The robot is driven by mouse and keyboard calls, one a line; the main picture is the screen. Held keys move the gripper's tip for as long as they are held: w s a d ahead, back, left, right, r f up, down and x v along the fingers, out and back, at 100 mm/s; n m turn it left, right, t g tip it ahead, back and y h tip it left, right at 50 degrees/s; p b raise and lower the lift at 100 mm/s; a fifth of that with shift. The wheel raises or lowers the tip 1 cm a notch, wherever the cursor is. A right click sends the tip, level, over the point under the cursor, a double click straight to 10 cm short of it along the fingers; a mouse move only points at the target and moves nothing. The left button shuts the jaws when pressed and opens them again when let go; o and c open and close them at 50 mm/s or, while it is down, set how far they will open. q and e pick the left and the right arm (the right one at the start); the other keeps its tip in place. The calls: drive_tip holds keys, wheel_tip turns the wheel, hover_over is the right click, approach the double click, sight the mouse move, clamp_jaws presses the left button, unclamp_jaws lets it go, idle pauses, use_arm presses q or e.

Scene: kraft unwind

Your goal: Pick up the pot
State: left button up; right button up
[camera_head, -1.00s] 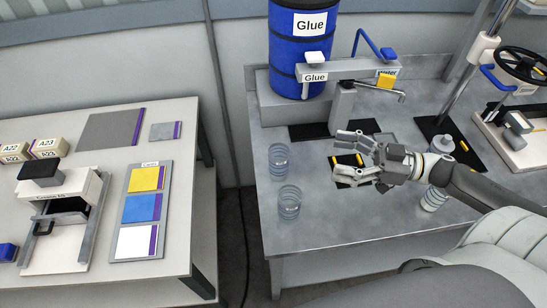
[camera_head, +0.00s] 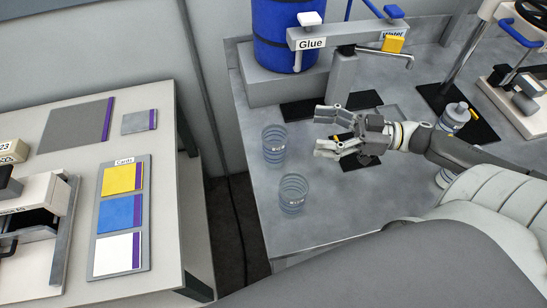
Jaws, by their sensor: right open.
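Two clear pots with blue rings stand upright near the left edge of the grey worktable; one is farther back (camera_head: 274,146) and one nearer (camera_head: 292,193). The frames do not show which one is the task's pot. My right gripper (camera_head: 321,131) is open and empty, its fingers pointing left. Its fingertips are to the right of the back pot, with a gap between them, and above and right of the nearer pot in the picture. My left gripper is not in view.
A grey dispenser with a Glue label (camera_head: 311,44) and a blue barrel (camera_head: 285,35) stand behind. A white bottle (camera_head: 454,117) is on a black mat at right. A side table (camera_head: 65,170) with colored cards stands left, across a floor gap.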

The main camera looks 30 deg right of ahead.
drive_tip(key=shift+f+p+x, duration=0.2)
drive_tip(key=shift+f+x, duration=0.15)
drive_tip(key=shift+x, duration=1.35)
drive_tip(key=shift+f+p+x, duration=0.25)
drive_tip(key=shift+f+x, duration=0.1)
drive_tip(key=shift+x, duration=1.35)
drive_tip(key=shift+f+p+x, duration=0.2)
drive_tip(key=shift+f+x, duration=0.15)
drive_tip(key=shift+x, duration=1.35)
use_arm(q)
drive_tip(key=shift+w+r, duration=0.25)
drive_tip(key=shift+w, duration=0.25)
use_arm(e)
drive_tip(key=shift+a+f, duration=0.1)
drive_tip(key=shift+a, duration=0.3)
drive_tip(key=c, duration=1.5)
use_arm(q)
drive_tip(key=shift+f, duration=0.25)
use_arm(e)
drive_tip(key=shift+o, duration=0.2)
wheel_tip(320, 180, up, 10)
hover_over(275, 135)
drive_tip(key=s+a, duration=0.1)
drive_tip(key=s, duration=0.1)
drive_tip(key=shift+s+a, duration=0.15)
drive_tip(key=shift+a, duration=0.05)
